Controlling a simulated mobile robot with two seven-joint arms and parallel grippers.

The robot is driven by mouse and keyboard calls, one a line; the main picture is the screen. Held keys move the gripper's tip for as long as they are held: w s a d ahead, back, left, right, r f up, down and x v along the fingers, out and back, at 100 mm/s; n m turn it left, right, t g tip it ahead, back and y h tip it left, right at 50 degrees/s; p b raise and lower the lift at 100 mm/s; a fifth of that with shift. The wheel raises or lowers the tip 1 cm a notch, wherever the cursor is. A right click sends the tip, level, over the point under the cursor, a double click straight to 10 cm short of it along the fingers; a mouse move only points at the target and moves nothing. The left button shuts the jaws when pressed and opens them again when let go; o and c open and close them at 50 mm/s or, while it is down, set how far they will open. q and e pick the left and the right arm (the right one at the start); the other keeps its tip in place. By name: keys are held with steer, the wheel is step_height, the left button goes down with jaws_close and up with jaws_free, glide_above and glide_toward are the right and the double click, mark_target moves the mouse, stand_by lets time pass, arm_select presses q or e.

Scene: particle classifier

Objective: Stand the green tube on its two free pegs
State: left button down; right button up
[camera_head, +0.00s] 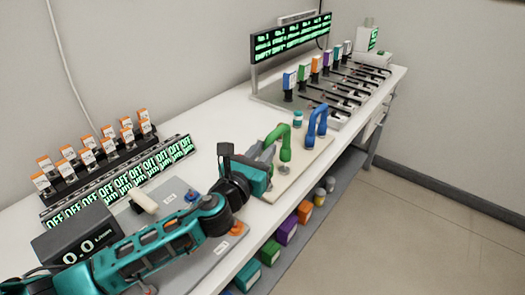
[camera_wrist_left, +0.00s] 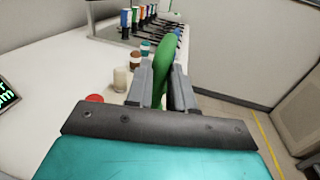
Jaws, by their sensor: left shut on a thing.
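The green tube (camera_head: 284,139) is a bent arch above the pale board (camera_head: 286,186), left of the blue tube. My left gripper (camera_head: 266,158) is shut on it from the left. In the left wrist view the green tube (camera_wrist_left: 165,58) runs between the two grey fingers of the left gripper (camera_wrist_left: 161,82). The pegs under the green tube are hidden, and I cannot tell whether its ends touch them. The blue tube (camera_head: 317,124) stands as an upright arch on the board. My right gripper is not in view.
A small teal-capped jar (camera_head: 297,118) stands behind the two tubes. Farther back are a rack with coloured blocks (camera_head: 303,73) and a green-lettered display (camera_head: 291,40). A lower shelf (camera_head: 330,205) holds coloured boxes. The bench's front edge is close to the board.

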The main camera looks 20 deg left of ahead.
arm_select(q)
steer(key=shift+f+b, duration=1.35)
steer(key=shift+f, duration=0.4)
steer(key=c, duration=0.9)
jaws_free()
steer(key=s, duration=0.4)
steer(key=s+a, duration=0.1)
steer(key=s, duration=0.2)
steer(key=s+a, duration=0.1)
steer(key=s, duration=0.3)
steer(key=shift+s+a+f, duration=0.1)
steer(key=shift+s, duration=0.25)
steer(key=shift+s+a, duration=0.1)
steer(key=shift+s, duration=0.4)
steer(key=shift+s, duration=0.1)
